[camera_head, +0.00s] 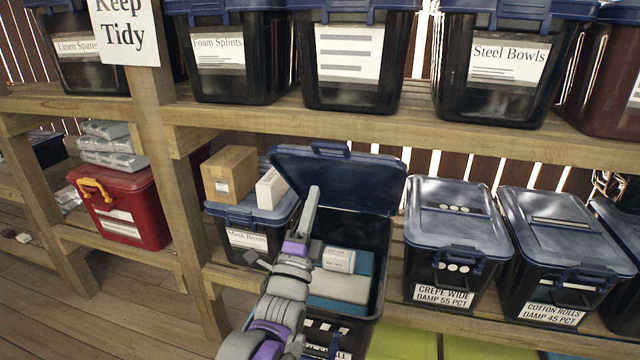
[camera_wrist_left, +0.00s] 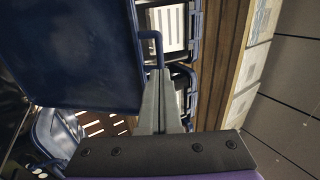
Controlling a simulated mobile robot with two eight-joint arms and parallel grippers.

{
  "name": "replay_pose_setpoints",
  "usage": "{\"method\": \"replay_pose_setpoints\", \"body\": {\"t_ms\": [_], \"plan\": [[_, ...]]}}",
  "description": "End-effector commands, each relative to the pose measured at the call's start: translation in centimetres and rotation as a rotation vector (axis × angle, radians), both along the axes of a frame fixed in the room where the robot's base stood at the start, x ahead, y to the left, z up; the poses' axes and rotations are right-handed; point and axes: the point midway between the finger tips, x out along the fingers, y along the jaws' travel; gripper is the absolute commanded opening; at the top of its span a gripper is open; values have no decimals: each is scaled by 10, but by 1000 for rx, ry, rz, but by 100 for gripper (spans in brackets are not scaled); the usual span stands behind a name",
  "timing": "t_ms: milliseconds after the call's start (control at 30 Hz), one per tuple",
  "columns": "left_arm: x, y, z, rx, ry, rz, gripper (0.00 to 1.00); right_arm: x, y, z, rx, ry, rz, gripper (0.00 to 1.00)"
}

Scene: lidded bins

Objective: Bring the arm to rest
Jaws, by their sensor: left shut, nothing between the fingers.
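My left gripper (camera_head: 313,192) reaches up in front of an open bin, with its fingers together and nothing between them. In the left wrist view the shut fingers (camera_wrist_left: 158,75) point at the blue handle of the raised lid (camera_wrist_left: 85,50); I cannot tell whether they touch it. The open bin (camera_head: 378,270) has its blue lid (camera_head: 355,185) standing up at the back. Inside lie a small white box (camera_head: 338,260), a pale roll-like item (camera_head: 340,287) and teal items. My arm hides part of the bin's left side and front label. My right gripper is not in view.
Left of the open bin is a Mask Boxes bin (camera_head: 247,240) with a cardboard box (camera_head: 229,174) and a white box (camera_head: 271,188) on it. Closed bins for crepe (camera_head: 458,225) and cotton rolls (camera_head: 562,238) stand right. The upper shelf edge (camera_head: 400,127) runs above.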

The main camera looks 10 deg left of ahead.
Motion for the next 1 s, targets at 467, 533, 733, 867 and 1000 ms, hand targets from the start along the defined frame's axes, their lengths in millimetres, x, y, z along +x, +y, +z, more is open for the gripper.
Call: {"method": "replay_pose_setpoints", "body": {"t_ms": [467, 533, 733, 867, 1000], "plan": [[-41, 3, -37, -98, 128, -52, 0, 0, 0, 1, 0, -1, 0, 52], [-45, 5, -54, -205, 256, -92, 0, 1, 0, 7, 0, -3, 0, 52], [-92, 14, -134, -678, 727, -110, 0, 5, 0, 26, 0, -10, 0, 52], [-149, 19, -191, -1023, 992, 7, 0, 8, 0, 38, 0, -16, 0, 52], [-216, 23, -237, -1344, 1180, 212, 0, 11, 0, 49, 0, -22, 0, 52]]}}
